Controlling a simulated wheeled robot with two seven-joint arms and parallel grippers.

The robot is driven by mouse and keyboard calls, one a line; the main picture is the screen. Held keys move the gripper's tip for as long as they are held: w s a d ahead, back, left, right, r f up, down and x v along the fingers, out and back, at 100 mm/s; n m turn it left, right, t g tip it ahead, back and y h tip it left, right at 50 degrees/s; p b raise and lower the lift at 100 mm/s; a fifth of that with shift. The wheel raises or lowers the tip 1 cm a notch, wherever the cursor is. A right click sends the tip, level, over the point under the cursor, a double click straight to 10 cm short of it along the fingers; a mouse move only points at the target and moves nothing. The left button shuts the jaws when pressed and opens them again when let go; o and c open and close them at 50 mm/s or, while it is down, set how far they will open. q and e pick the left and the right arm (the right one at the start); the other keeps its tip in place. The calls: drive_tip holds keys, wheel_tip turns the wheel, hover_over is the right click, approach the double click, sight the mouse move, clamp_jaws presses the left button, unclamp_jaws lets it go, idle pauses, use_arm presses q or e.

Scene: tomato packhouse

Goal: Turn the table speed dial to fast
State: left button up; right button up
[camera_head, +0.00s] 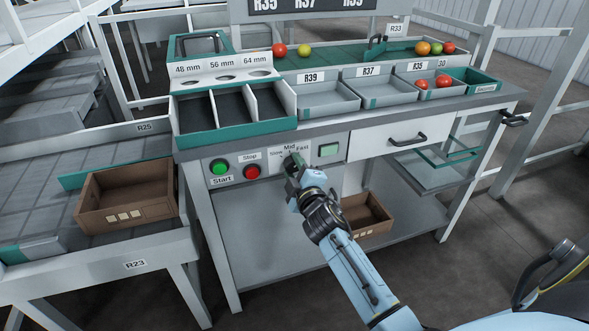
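The speed dial is on the table's grey front control panel (266,181), under the labels Slow, Mid and Fast (303,148). My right gripper (293,163) is right at the dial's place, just below the Mid and Fast labels, and its arm reaches up from the lower right. The gripper covers the dial, so I cannot see where the dial points or whether the fingers hold it. The finger gap is too small to make out. My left gripper is out of view.
The green Start button (219,167) and red Stop button (252,172) are left of the dial. A brown crate (366,215) sits on the lower shelf behind my arm.

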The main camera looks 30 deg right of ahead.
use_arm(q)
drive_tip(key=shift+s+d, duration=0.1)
use_arm(e)
drive_tip(key=o, duration=0.4)
drive_tip(key=shift+s+a, duration=0.1)
drive_tip(key=shift+s, duration=0.15)
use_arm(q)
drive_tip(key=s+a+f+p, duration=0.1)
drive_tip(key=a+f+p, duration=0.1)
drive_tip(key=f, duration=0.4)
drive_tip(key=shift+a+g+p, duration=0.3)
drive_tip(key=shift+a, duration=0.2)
use_arm(e)
drive_tip(key=v, duration=1.3)
